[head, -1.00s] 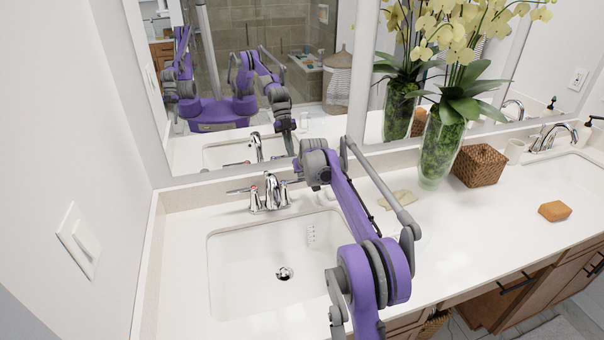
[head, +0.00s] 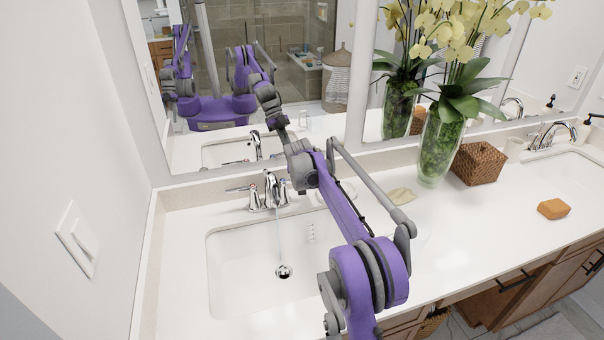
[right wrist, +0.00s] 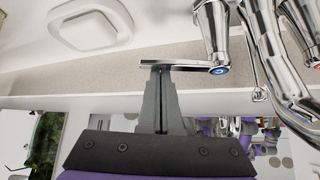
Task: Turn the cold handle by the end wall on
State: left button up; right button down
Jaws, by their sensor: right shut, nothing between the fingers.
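The chrome faucet by the end wall (head: 270,190) stands behind the left sink (head: 235,250). A thin stream of water runs from its spout towards the drain. The cold handle, marked with a blue dot, shows in the right wrist view (right wrist: 214,40) with its lever (right wrist: 180,65) pointing left there. My right gripper (right wrist: 157,72) is shut and empty, its fingertips at the lever's outer end; I cannot tell whether they touch. In the head view my right wrist hides that lever and the fingertips. My left gripper is not directly in view.
A mirror (head: 220,130) behind the counter reflects my arms. A white dish (head: 338,194), a pale cloth-like item (head: 402,195), an orchid vase (head: 440,148), a woven box (head: 480,164) and an orange soap bar (head: 553,209) lie to the right.

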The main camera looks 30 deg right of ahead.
jog(key=shift+s+a+m+g+h+p, duration=0.35)
jog(key=shift+s+a+m+g+h, duration=0.3)
jog(key=shift+s+a+m, duration=0.6)
jog(key=shift+s+m, duration=0.1)
jog(key=shift+m, duration=0.15)
